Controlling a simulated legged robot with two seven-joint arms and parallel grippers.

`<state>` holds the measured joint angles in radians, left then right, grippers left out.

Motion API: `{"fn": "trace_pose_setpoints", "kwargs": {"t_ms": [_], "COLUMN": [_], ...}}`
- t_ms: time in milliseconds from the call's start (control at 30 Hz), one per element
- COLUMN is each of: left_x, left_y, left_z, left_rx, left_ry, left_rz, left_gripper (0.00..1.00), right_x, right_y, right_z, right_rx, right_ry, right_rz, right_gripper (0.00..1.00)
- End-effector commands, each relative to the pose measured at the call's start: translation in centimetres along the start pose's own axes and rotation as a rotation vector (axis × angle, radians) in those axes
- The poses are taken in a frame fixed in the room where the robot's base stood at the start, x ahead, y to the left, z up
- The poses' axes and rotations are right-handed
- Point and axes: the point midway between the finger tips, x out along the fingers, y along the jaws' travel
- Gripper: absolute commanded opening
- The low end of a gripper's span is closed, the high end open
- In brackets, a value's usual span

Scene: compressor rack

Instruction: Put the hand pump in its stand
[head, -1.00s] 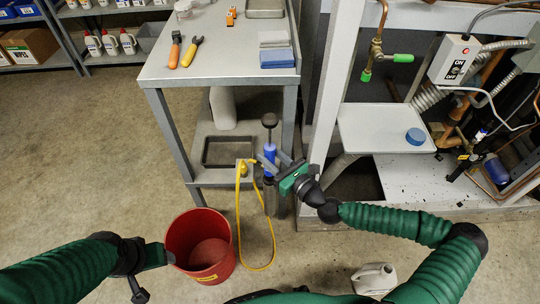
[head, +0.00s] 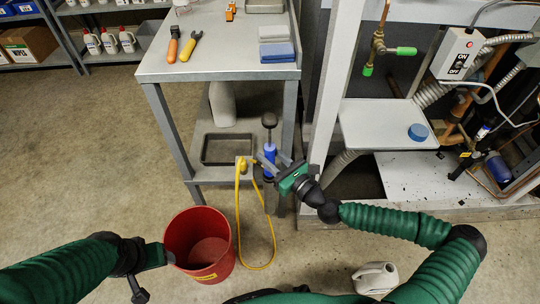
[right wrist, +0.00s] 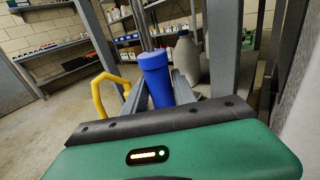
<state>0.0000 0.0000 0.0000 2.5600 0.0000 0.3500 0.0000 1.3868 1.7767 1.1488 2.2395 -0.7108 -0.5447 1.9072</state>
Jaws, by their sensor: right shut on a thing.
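The hand pump (head: 269,160) has a blue body, a black top handle and a yellow hose (head: 240,205) that loops down in front of the cart. It is roughly upright at the cart's front right corner. My right gripper (head: 273,166) is shut on its blue body, which also shows between the fingers in the right wrist view (right wrist: 157,80). The pump's lower end is hard to make out against the cart leg. I cannot pick out its stand with certainty. My left gripper (head: 160,257) is beside the red bucket; its jaws are unclear.
A grey cart (head: 165,72) holds pliers, cloths and a tray on top. Its lower shelf bears a dark-rimmed tray (head: 228,150) and a pale bottle (head: 222,104). A red bucket (head: 200,240) and a white jug (head: 376,278) stand on the floor. The compressor rack (head: 320,120) is at right.

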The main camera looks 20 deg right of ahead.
Motion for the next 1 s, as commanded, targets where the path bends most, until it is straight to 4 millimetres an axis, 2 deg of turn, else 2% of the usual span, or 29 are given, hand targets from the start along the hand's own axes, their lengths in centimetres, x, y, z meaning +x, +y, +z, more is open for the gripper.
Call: {"fn": "trace_pose_setpoints", "kwargs": {"t_ms": [167, 200, 367, 600, 733, 767, 1000], "left_x": [0.34, 0.29, 0.26, 0.28, 0.32, 0.32, 0.3], "left_y": [0.0, 0.0, 0.0, 0.0, 0.0, 0.0, 0.0], "left_z": [0.08, 0.07, 0.06, 0.06, 0.07, 0.08, 0.07], "left_rx": [0.0, 0.0, 0.0, 0.0, 0.0, 0.0, 0.0], "left_ry": [0.0, 0.0, 0.0, 0.0, 0.0, 0.0, 0.0], "left_rz": [0.0, 0.0, 0.0, 0.0, 0.0, 0.0, 0.0], "left_gripper": [0.66, 0.66, 0.66, 0.66, 0.66, 0.66, 0.66], "right_x": [0.03, 0.03, 0.04, 0.05, 0.02, 0.02, 0.03], "right_y": [-0.03, -0.03, -0.03, -0.04, -0.02, -0.02, -0.02], "right_z": [-0.08, -0.02, -0.11, -0.26, -0.55, -0.53, -0.41], "right_rx": [-0.002, -0.002, -0.001, 0.0, 0.002, 0.002, 0.001], "right_ry": [-0.006, -0.006, -0.004, -0.001, 0.004, 0.004, 0.002], "right_rz": [-0.001, -0.001, -0.001, 0.0, 0.0, 0.0, 0.0], "right_gripper": [0.0, 0.35, 0.56, 0.58, 0.75, 0.76, 0.76]}}
